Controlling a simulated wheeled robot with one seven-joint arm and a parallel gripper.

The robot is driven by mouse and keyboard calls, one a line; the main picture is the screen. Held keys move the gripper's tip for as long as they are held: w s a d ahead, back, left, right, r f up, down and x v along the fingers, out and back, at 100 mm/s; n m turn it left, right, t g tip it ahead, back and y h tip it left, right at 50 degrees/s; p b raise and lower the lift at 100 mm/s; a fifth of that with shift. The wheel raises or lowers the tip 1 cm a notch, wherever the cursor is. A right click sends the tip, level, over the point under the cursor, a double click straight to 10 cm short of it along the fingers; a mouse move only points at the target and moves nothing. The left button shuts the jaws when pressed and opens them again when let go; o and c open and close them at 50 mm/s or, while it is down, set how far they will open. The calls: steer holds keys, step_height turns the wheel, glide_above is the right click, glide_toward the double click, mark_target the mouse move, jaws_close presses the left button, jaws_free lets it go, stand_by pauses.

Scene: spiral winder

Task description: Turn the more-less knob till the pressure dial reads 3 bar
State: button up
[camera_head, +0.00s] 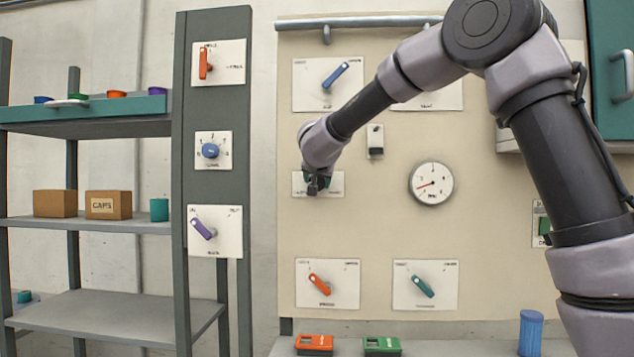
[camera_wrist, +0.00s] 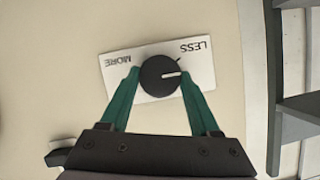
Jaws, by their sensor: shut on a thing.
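The more-less knob (camera_wrist: 157,77) is round and black with a white pointer line, on a white plate (camera_wrist: 113,77) marked MORE and LESS. In the wrist view its pointer line points right, towards the LESS side. My gripper (camera_wrist: 159,80) has its two green fingers on either side of the knob, shut on it. In the head view my gripper (camera_head: 316,187) is at the plate (camera_head: 335,185) and hides the knob. The pressure dial (camera_head: 431,184) is round and white, right of the plate. Its red needle points left and slightly down; its small numbers are hard to read.
Other levers surround the plate on the beige panel (camera_head: 380,236): a blue one (camera_head: 335,76) above, an orange one (camera_head: 320,284) and a teal one (camera_head: 423,287) below. A small switch (camera_head: 376,142) is just up and right of my gripper. A shelf (camera_head: 90,224) stands left.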

steer(key=m+y, duration=0.2)
steer(key=m, duration=0.2)
steer(key=shift+d+f+t+y, duration=0.2)
steer(key=shift+d+t+y, duration=0.1)
steer(key=shift+y, duration=0.1)
steer(key=m+y, duration=0.1)
steer(key=m, duration=0.1)
steer(key=m+t, duration=0.1)
steer(key=m, duration=0.1)
steer(key=shift+f+y, duration=0.15)
steer(key=shift+y, duration=0.25)
steer(key=shift+m+t, duration=0.3)
steer(key=shift+m, duration=0.1)
steer(key=o, duration=1.4)
steer(key=shift+c, duration=0.2)
steer(key=shift+s, duration=0.1)
steer(key=v, duration=1)
steer(key=shift+s+d, duration=0.2)
steer(key=shift+s, duration=0.05)
